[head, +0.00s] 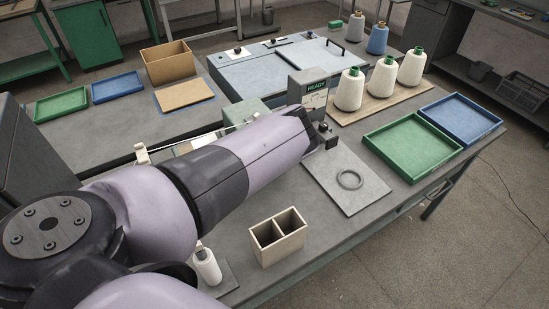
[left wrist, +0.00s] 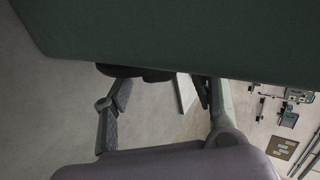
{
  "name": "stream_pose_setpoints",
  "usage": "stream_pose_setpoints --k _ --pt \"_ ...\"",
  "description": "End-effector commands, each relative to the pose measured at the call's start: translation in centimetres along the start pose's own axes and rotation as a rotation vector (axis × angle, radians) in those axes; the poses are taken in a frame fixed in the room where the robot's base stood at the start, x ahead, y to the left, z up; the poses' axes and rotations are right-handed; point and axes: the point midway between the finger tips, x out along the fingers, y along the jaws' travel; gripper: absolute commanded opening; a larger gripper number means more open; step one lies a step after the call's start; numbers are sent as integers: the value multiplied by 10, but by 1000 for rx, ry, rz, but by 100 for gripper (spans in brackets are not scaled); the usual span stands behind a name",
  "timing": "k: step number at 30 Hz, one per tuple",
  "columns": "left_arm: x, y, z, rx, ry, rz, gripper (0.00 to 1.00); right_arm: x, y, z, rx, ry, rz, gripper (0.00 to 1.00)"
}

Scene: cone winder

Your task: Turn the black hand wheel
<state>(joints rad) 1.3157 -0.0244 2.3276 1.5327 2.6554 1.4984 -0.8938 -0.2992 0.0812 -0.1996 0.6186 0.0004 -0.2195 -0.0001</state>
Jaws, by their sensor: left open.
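The black hand wheel cannot be made out for certain in the head view, where my left arm covers part of the machine (head: 308,88) with the green READY display. In the left wrist view a black rounded part (left wrist: 135,72), possibly the wheel's edge, shows below a large dark green surface (left wrist: 180,35). My left gripper (left wrist: 163,95) is open, its fingers spread below that surface. The black part lies between the fingers near their tips; I cannot tell whether they touch. In the head view the arm's end reaches the machine's front. My right gripper is in neither view.
A grey plate with a dark ring (head: 350,180) lies right of the arm. Green (head: 412,142) and blue (head: 461,119) trays and several yarn cones (head: 382,77) fill the right side.

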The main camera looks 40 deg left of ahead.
Motion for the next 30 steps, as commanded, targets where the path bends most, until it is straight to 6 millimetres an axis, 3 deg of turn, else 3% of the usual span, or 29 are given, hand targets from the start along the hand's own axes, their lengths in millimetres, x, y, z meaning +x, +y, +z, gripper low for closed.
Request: stream_pose_setpoints --k 6,12,18,30 --pt "-49 0 1 -1 -4 2 53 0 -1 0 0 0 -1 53" --pt "-83 0 1 0 -3 1 53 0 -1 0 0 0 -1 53" --pt "-97 -1 0 0 1 -1 53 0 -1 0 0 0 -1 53" --pt "-101 -6 0 0 0 -1 53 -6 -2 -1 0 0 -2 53"
